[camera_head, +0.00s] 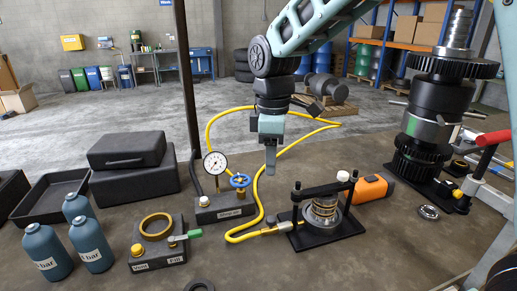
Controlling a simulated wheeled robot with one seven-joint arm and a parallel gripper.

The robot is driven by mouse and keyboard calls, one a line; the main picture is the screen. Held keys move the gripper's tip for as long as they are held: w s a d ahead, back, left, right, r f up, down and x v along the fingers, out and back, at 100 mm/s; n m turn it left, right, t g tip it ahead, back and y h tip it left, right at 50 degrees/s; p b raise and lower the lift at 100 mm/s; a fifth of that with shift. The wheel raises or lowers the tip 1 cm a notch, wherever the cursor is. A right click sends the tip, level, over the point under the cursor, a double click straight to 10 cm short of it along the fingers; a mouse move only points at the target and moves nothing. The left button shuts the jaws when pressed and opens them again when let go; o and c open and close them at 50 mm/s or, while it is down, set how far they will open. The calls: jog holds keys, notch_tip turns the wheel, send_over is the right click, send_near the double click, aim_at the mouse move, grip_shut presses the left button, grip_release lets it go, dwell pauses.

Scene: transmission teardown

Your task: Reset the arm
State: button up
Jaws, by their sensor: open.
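My gripper (270,160) hangs from my arm near the middle of the head camera view, pointing down above the table. Its fingers are seen nearly edge-on, and nothing shows between or below them. Below and to its right, a black press frame (334,229) holds a silver spring-like stack (322,214). A pressure gauge (215,163) and a blue valve wheel (240,181) stand to the gripper's left on a dark block (222,208). The gripper appears apart from all of these.
A yellow hose (257,203) loops around and behind my gripper. Blue bottles (91,244), a fixture with a brass ring (157,227) and black cases (133,187) fill the left. An orange device (372,188) and a tall gear stack (436,110) stand right. The front middle is mostly clear.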

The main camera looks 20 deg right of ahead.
jog(key=s+a+f+m, duration=0.2)
jog(key=s+f+m, duration=0.1)
jog(key=s, duration=1)
jog(key=s+a+f+m+b, duration=0.1)
jog(key=s+f, duration=0.3)
jog(key=s, duration=0.8)
jog(key=shift+s+a+m+y+b, duration=0.35)
jog(key=shift+a+m, duration=0.25)
jog(key=shift+m, duration=0.3)
jog(key=shift+r, duration=0.1)
